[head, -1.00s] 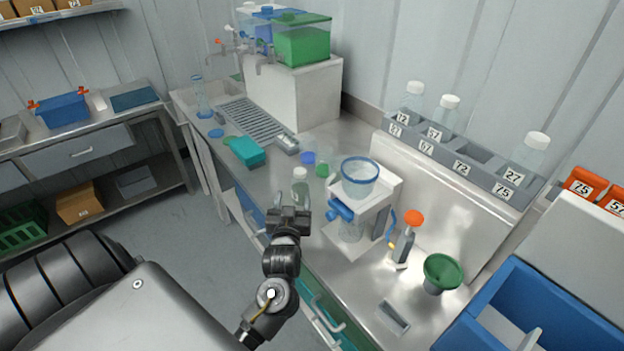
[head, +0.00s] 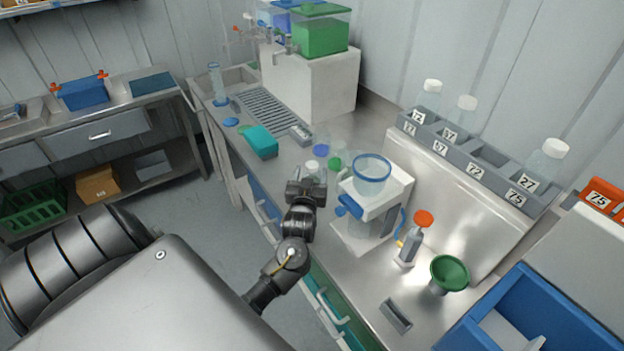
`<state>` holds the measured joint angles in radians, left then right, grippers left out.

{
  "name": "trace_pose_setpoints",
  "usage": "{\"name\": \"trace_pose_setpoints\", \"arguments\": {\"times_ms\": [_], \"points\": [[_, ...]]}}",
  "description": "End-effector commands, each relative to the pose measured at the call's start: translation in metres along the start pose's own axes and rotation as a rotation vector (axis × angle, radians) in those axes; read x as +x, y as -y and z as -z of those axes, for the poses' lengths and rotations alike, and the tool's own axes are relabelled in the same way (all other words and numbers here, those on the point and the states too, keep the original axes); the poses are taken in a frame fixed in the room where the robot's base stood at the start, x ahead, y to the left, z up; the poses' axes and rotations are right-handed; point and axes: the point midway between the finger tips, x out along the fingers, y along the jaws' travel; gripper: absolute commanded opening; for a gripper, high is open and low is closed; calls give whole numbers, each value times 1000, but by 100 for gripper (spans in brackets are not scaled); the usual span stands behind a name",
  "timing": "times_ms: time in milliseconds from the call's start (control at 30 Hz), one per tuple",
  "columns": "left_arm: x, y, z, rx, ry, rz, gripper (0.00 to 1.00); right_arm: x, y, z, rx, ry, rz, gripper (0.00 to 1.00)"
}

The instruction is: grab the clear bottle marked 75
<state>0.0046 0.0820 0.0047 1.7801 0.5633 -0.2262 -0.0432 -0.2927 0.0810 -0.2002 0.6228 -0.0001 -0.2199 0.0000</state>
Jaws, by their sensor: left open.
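A small clear bottle with a white cap (head: 312,165) stands on the steel counter, left of the filter stand. No number can be read on it from here. My left gripper (head: 307,184) is open at this bottle and hides most of its body. I cannot tell whether the bottle is between the fingers. Other clear white-capped bottles stand in a grey rack (head: 478,172) at the right; their labels appear to read 72, 37 and 27. My right gripper is not in view.
The white filter stand (head: 398,186) with a clear blue-rimmed funnel (head: 372,175) is close to the right of my gripper. A spray bottle with an orange top (head: 413,238) and a green funnel (head: 449,272) stand further right. A teal box (head: 261,142) lies left.

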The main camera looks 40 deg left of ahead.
Motion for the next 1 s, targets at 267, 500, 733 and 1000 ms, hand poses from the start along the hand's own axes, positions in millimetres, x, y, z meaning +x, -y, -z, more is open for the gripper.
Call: {"name": "trace_pose_setpoints", "arguments": {"times_ms": [267, 500, 733, 1000], "points": [[38, 2, 1, 2, -2, 0, 60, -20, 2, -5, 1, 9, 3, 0], [45, 2, -2, 1, -1, 0, 60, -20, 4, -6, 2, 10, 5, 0], [44, 2, -2, 1, -1, 0, 42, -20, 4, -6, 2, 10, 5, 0], [44, 2, -2, 1, -1, 0, 7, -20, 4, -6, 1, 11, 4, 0]]}}
